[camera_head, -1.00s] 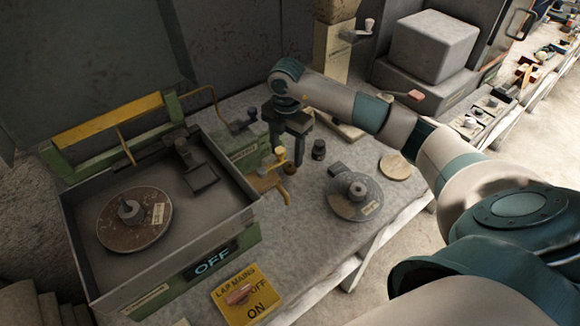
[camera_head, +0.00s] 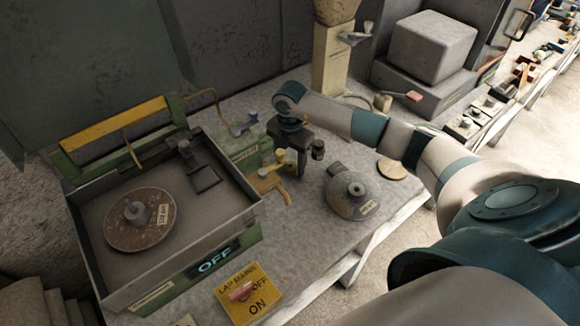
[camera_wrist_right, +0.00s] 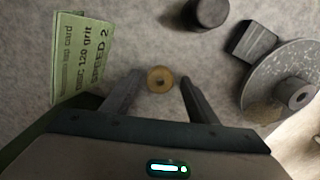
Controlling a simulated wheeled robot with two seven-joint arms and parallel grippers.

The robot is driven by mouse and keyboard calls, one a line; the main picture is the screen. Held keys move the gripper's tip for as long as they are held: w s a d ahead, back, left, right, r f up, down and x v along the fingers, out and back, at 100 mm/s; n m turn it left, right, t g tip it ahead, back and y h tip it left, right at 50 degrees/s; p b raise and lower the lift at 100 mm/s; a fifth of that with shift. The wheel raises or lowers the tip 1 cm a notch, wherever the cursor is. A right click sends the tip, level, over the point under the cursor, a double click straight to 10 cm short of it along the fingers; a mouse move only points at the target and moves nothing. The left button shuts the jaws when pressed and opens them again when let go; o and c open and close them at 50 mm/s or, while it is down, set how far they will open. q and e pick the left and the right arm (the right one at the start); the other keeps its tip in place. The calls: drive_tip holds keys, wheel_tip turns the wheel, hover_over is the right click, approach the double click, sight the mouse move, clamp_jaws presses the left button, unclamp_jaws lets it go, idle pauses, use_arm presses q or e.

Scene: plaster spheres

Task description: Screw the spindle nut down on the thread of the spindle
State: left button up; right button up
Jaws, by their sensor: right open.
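The spindle nut appears to be the small round brass piece with a dark hole (camera_wrist_right: 160,79) lying on the bench in the right wrist view. My right gripper (camera_head: 291,170) is open above the bench, right of the lap machine. In the wrist view, its two fingers stand on either side of the brass piece with gaps on both sides. In the head view I cannot make the piece out behind the gripper. The spindle (camera_head: 135,210) sticks up through a brown disc (camera_head: 125,232) inside the machine's tray; its thread is too small to see. My left gripper is not in view.
The lap machine tray (camera_head: 92,246) has raised walls. A brass lever fitting (camera_head: 266,180) is close left of my gripper. A dark cylinder (camera_head: 318,149), a grey disc with a hub (camera_head: 350,205) and a round tan plate (camera_head: 392,167) stand to its right. A yellow switch plate (camera_head: 250,292) is in front.

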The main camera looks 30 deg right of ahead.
drive_tip(key=shift+c, duration=0.6)
drive_tip(key=c, duration=1.2)
drive_tip(key=shift+o, duration=0.2)
drive_tip(key=shift+r, duration=0.2)
drive_tip(key=shift+r+b, duration=0.25)
drive_tip(key=shift+b, duration=0.05)
wheel_tip(320, 180, up, 3)
drive_tip(key=shift+d+r+b, duration=0.1)
drive_tip(key=shift+b, duration=0.85)
drive_tip(key=s+d+r+b, duration=0.3)
drive_tip(key=s+d+r, duration=0.2)
drive_tip(key=s, duration=0.5)
drive_tip(key=shift+s+r+b, duration=0.2)
drive_tip(key=shift+r+b, duration=0.2)
drive_tip(key=shift+r, duration=0.6)
drive_tip(key=shift+d, duration=0.1)
